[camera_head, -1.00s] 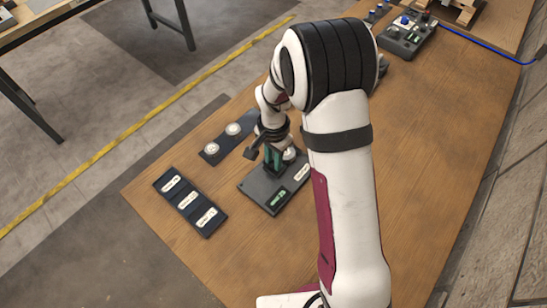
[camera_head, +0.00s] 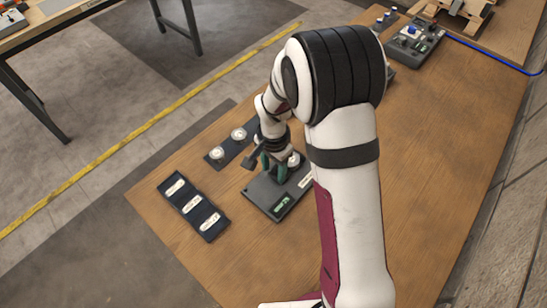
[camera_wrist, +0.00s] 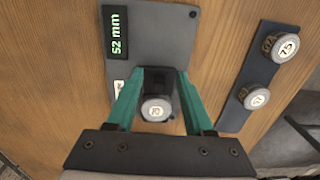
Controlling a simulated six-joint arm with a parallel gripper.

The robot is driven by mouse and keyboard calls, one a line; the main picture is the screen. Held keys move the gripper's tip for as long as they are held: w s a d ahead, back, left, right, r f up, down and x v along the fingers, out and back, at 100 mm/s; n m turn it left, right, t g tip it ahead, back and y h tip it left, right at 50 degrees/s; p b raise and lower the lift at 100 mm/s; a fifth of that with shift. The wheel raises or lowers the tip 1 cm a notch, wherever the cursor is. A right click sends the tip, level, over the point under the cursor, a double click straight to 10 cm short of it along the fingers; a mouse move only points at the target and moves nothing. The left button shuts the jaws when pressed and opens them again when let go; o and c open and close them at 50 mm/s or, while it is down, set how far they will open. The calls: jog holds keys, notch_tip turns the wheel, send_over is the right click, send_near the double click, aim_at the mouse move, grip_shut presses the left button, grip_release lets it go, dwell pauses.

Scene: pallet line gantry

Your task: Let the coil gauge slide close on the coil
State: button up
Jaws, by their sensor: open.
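The coil gauge is a dark grey plate (camera_head: 262,193) on the bench, also in the wrist view (camera_wrist: 165,35). Its green display (camera_wrist: 117,33) reads 52 mm. A coil with a round white numbered top (camera_wrist: 155,109) stands at the gauge, between my fingers in the wrist view; its number is unclear. A dark block (camera_wrist: 158,77), apparently the slide, lies just beyond the coil. My gripper (camera_wrist: 160,82) is open, its two green fingers either side of the block and coil; whether they touch is unclear. In the head view my gripper (camera_head: 273,166) is low over the plate.
A dark strip (camera_wrist: 242,95) with two more white-topped coils lies beside the gauge. A dark rack (camera_head: 193,206) with three white labels lies to its left. A control box (camera_head: 413,42) with a blue cable stands at the far right. Bare wood lies around.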

notch_tip(320, 180, up, 15)
jog(key=shift+r, duration=0.1)
dwell(0.3)
